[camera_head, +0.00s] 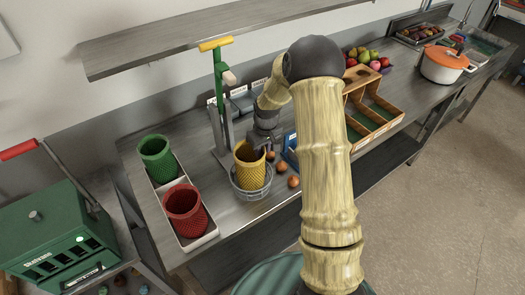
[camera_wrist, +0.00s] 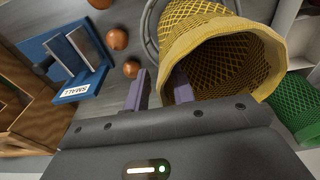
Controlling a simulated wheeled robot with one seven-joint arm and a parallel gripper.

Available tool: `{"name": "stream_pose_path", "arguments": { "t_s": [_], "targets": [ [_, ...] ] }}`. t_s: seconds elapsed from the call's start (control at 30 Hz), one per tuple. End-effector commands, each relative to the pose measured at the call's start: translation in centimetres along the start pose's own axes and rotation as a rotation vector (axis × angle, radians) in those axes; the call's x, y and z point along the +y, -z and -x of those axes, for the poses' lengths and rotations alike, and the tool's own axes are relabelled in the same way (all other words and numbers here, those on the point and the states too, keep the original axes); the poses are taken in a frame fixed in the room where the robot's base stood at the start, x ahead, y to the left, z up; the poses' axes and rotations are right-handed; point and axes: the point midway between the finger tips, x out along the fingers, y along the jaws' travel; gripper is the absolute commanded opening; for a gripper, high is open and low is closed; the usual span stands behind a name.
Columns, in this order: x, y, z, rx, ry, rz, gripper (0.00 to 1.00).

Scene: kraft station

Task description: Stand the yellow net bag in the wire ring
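The yellow net bag (camera_head: 250,170) stands roughly upright, with its lower part inside the round wire ring (camera_head: 236,188) on the bench. In the wrist view the open mouth of the yellow net bag (camera_wrist: 222,62) faces the camera, and part of the wire ring (camera_wrist: 149,28) curves behind it. My gripper (camera_head: 262,150) is at the bag's rim. In the wrist view my gripper's fingers (camera_wrist: 158,88) are apart, one outside the rim and one inside the mouth, with a gap between them. Whether either finger touches the net is hard to tell.
Green (camera_head: 157,158) and red (camera_head: 185,209) net bags stand in a white tray (camera_head: 207,238) on the left. A green post with a yellow handle (camera_head: 216,44) rises behind the ring. Loose onions (camera_head: 293,181) and a blue holder (camera_wrist: 80,88) lie right. A wooden divided box (camera_head: 375,125) is farther right.

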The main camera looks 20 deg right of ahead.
Motion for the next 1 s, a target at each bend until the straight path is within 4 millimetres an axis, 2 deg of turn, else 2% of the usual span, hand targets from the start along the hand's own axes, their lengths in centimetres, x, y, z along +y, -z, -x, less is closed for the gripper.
{"name": "stream_pose_path", "arguments": {
  "t_s": [0.5,0.6,0.73,1.0],
  "targets": [
    [0.1,0.0,9.1,0.004,-0.002,-0.002,0.25],
    [0.1,0.0,10.3,0.002,-0.001,-0.001,0.25],
    [0.0,-0.1,11.0,-0.001,0.0,0.0,0.25],
    [0.0,-0.1,11.1,-0.001,0.001,0.0,0.25]
  ]
}}
